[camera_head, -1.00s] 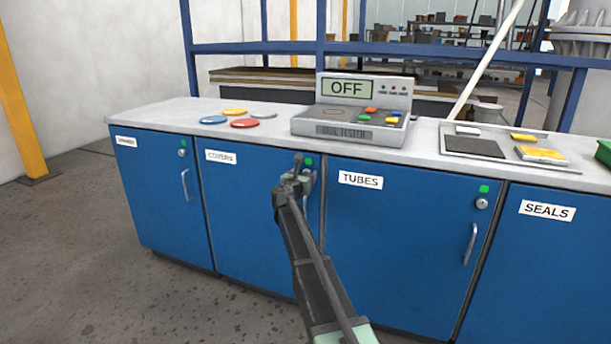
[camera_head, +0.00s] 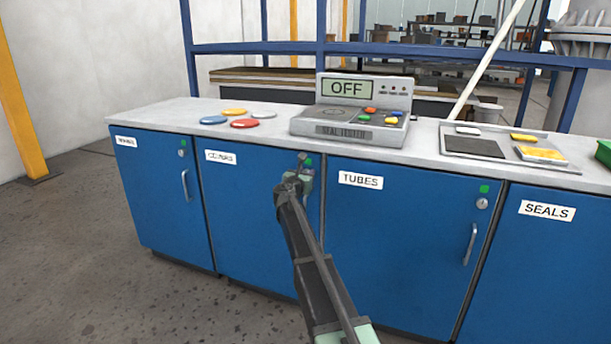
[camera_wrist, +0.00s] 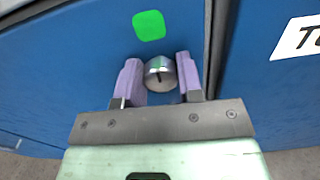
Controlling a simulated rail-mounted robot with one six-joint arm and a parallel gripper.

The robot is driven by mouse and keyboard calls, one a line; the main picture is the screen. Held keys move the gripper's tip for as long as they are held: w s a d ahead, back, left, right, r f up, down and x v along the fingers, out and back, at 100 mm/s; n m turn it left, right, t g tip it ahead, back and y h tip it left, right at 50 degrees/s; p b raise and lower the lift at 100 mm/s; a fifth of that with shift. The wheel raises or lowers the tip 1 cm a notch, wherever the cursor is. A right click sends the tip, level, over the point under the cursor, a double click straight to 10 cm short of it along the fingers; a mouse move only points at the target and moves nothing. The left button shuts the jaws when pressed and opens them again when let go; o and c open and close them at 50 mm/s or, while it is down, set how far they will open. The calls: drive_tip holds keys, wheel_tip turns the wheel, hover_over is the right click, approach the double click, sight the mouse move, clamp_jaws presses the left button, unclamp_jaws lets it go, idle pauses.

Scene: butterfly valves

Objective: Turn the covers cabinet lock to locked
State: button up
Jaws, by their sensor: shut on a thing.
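The covers cabinet (camera_head: 245,215) is the blue door with the blurred label (camera_head: 220,157), left of the TUBES door. Its lock (camera_wrist: 160,73) is a round silver cylinder with a dark slot that looks close to upright in the wrist view. A green marker (camera_wrist: 149,25) sits just above the lock; it also shows in the head view (camera_head: 309,161). My gripper (camera_wrist: 160,78) is shut on the lock, with one purple finger on each side of it. In the head view my gripper (camera_head: 300,178) hides the lock and part of the door handle.
The TUBES door (camera_head: 390,235) is right of the lock, across a narrow gap. The grey countertop (camera_head: 270,140) overhangs above and carries a seal tester (camera_head: 345,128) and several coloured discs. The floor in front is clear.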

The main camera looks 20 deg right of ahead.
drive_tip(key=m, duration=0.8)
drive_tip(key=shift+f+m, duration=0.1)
drive_tip(key=shift+m, duration=0.3)
drive_tip(key=m, duration=0.4)
drive_tip(key=shift+s+d+m, duration=0.1)
drive_tip(key=shift+m, duration=0.2)
drive_tip(key=shift+f+m, duration=0.1)
drive_tip(key=shift+m, duration=1.9)
drive_tip(key=o, duration=0.9)
